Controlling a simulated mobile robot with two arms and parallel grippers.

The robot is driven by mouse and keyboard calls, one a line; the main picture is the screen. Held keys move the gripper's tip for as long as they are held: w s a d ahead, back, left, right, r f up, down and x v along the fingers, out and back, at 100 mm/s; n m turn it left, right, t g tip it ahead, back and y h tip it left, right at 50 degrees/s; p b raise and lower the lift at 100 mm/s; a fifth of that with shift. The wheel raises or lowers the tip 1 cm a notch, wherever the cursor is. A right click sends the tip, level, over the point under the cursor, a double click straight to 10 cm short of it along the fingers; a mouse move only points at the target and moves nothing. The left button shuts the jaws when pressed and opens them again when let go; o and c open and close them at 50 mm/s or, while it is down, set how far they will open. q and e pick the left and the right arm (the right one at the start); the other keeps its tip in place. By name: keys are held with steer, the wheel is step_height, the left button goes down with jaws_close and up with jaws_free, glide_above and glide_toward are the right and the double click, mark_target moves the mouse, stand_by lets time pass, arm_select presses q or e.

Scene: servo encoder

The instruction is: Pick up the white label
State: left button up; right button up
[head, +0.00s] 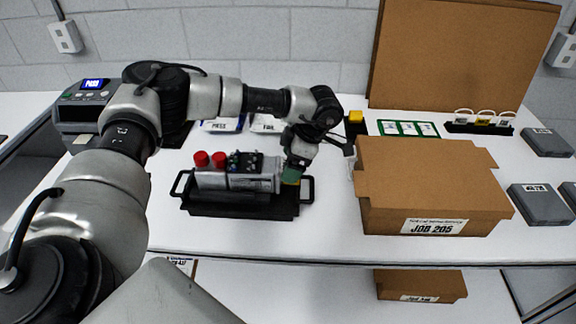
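White labels lie on a green-framed card (408,129) at the back right of the table. Two white printed cards lie behind my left arm: the left card (222,125) and the right card (267,123), both partly hidden by the arm. My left gripper (293,168) points down at the right end of a black tray (240,207), well to the left of the green-framed card. A green and yellow piece (291,175) shows at its tip; I cannot tell whether it is held. The finger gap is unclear. My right gripper is not in view.
The tray holds a grey device (250,182) with two red caps (210,159). A black rack (478,127) and grey boxes (540,204) lie farther right. A display unit (92,105) stands back left.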

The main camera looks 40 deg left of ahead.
mark_target(282, 163)
arm_select(q)
steer(key=shift+c, duration=0.4)
steer(key=c, duration=1)
steer(key=shift+r, duration=0.1)
steer(key=shift+r, duration=0.1)
steer(key=shift+r, duration=0.25)
steer(key=shift+c, duration=0.2)
steer(key=shift+r, duration=0.25)
step_height(282, 163, up, 3)
steer(key=shift+a+f+b, duration=0.1)
steer(key=shift+b, duration=0.6)
steer(key=d+r+b, duration=0.1)
steer(key=d+r, duration=0.1)
steer(key=d, duration=0.2)
steer(key=w+d+r+b, duration=0.1)
steer(key=d+r, duration=0.2)
steer(key=w+d+r+b, duration=0.1)
steer(key=d+r, duration=0.1)
steer(key=d, duration=0.2)
steer(key=shift+w+d+r, duration=0.1)
steer(key=shift+d+r, duration=0.1)
steer(key=shift+d, duration=0.15)
